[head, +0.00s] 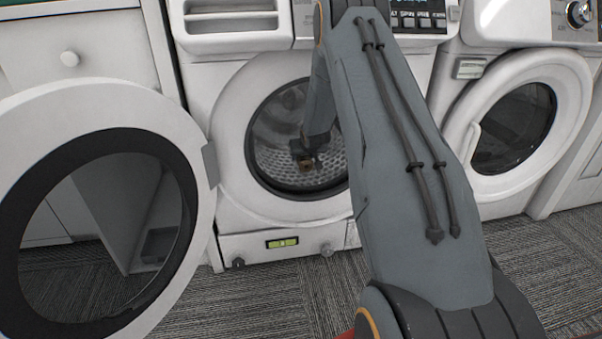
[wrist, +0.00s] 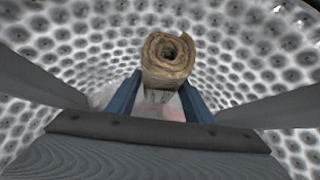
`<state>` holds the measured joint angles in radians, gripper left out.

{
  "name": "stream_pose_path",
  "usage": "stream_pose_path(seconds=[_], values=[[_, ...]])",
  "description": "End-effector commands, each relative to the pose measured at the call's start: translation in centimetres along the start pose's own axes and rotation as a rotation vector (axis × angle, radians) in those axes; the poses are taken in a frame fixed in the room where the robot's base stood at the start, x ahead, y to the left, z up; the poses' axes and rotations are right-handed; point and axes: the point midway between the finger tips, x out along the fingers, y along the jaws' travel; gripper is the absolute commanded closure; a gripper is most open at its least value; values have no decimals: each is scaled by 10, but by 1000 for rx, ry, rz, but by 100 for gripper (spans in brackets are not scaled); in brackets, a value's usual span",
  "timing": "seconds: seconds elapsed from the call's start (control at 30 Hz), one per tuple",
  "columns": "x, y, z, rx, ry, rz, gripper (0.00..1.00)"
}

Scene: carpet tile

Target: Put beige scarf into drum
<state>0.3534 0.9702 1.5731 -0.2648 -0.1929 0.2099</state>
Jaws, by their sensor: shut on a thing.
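The beige scarf (wrist: 168,62) is rolled up, with its spiral end facing the camera in the wrist view. My gripper (wrist: 160,98) is shut on the scarf, with one blue finger on each side. The perforated metal drum (wrist: 60,52) surrounds the gripper and scarf in the wrist view. In the head view the drum (head: 275,150) is seen through the round opening of the middle washing machine. There my gripper (head: 305,162) is inside the opening, and the scarf is only a small brownish patch, mostly hidden by the gripper.
The middle machine's round door (head: 188,250) stands wide open to the left. Another front-loader (head: 565,75) on the right has its door closed. A white cabinet (head: 110,50) is at the upper left. Grey carpet tile (head: 255,300) is clear in front of the machines.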

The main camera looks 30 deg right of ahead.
Motion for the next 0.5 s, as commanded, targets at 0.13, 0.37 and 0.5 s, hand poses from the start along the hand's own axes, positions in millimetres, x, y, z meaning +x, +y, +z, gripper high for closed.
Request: stream_pose_path(seconds=[0.13,0.37,0.5], values=[[14,0,13,0,0,0,81],[35,-2,35,-1,-1,-1,81],[48,-2,47,-2,-1,-2,81]])
